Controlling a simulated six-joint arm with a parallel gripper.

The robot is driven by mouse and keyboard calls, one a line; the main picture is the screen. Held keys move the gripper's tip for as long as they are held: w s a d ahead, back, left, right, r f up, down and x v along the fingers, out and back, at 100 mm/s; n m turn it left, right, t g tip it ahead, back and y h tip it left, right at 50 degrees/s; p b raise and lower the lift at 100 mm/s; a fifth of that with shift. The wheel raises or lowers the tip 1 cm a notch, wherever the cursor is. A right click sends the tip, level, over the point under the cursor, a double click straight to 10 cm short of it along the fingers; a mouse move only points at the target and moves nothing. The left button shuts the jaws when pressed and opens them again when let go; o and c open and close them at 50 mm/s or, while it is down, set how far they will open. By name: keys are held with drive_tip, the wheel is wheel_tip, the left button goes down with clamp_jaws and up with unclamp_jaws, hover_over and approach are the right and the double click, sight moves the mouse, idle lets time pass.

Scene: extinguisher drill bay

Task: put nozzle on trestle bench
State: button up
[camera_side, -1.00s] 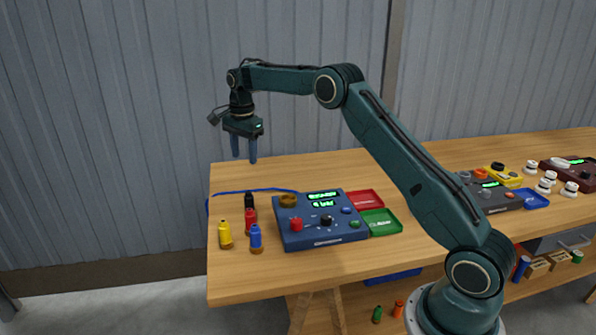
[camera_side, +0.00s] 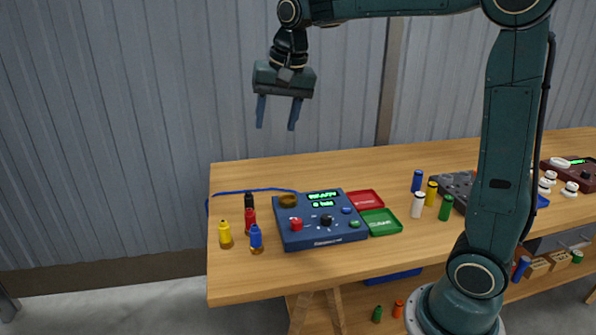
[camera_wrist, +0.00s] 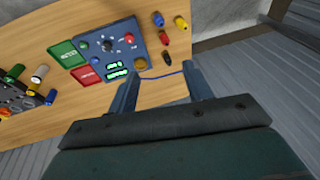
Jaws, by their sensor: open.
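The wooden trestle bench (camera_side: 330,275) carries several small upright fittings that look like nozzles. At its left end stand a yellow one (camera_side: 224,234), a black one (camera_side: 249,202), a red one (camera_side: 250,221) and a blue one (camera_side: 256,239). I cannot tell which is the task's nozzle. My gripper (camera_side: 277,128) is open and empty, well above the bench's back left part, its fingers pointing down. The wrist view shows both fingers apart, with the yellow (camera_wrist: 181,23), blue (camera_wrist: 158,20) and red (camera_wrist: 164,38) fittings beyond them.
A blue control panel (camera_side: 300,240) stands right of the fittings, with a blue hose (camera_side: 245,192) behind. Red (camera_side: 365,200) and green (camera_side: 382,221) trays lie beside it. White (camera_side: 418,205) and green (camera_side: 446,208) bottles stand further right. Bare wood shows along the front edge.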

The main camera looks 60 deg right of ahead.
drive_tip(key=s+a+f+n, duration=0.1)
drive_tip(key=s+f+n, duration=0.1)
drive_tip(key=s, duration=0.5)
drive_tip(key=s+a+f+n+t, duration=0.1)
drive_tip(key=s+n, duration=0.3)
drive_tip(key=s, duration=0.4)
drive_tip(key=s+a+f+n+t, duration=0.1)
drive_tip(key=s+a+f+n, duration=0.1)
drive_tip(key=s, duration=0.6)
drive_tip(key=shift+s+a+f+n, duration=0.2)
drive_tip(key=shift+a+f+n, duration=0.15)
drive_tip(key=shift+a+n, duration=0.25)
